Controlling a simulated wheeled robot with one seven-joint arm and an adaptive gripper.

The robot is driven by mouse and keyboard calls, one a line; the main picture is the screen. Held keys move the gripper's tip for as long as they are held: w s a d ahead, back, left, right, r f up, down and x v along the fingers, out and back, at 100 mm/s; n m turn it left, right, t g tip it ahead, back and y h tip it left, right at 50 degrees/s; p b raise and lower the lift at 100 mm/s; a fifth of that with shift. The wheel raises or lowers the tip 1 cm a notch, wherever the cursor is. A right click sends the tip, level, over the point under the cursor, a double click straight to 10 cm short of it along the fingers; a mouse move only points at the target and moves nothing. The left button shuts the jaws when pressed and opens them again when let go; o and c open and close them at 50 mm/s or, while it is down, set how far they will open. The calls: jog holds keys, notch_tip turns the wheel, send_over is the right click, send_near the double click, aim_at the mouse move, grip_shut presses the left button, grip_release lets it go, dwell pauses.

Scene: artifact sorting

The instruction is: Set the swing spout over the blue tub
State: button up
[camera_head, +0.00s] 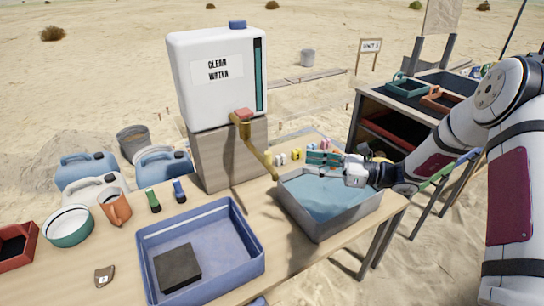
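The brass swing spout (258,150) runs from the red-topped tap on the white water tank (215,95) down toward the front right. Its end shows at the back-left corner of the grey basin (318,229), which holds water. The blue tub (249,267) stands on the table to the left of that basin, with a dark square block (178,268) inside. My gripper (312,159) is over the back of the grey basin, to the right of the spout's end and apart from it. Its fingers are small here, and I cannot tell whether they are open.
Small coloured items (283,158) stand behind the basin. A green brush (153,200), a blue brush (179,190), an orange mug (116,209) and a white-green bowl (68,226) are at the left. A shelf unit with trays (407,85) stands at the back right.

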aim_at(268, 164)
jog(key=a, duration=0.4)
jog(key=w+a+p, duration=0.1)
jog(key=a, duration=0.3)
jog(key=w+a, duration=0.1)
jog(key=a, duration=0.3)
jog(key=shift+w+a, duration=0.2)
jog(key=shift+a, duration=0.2)
jog(key=shift+c, duration=0.5)
grip_shut()
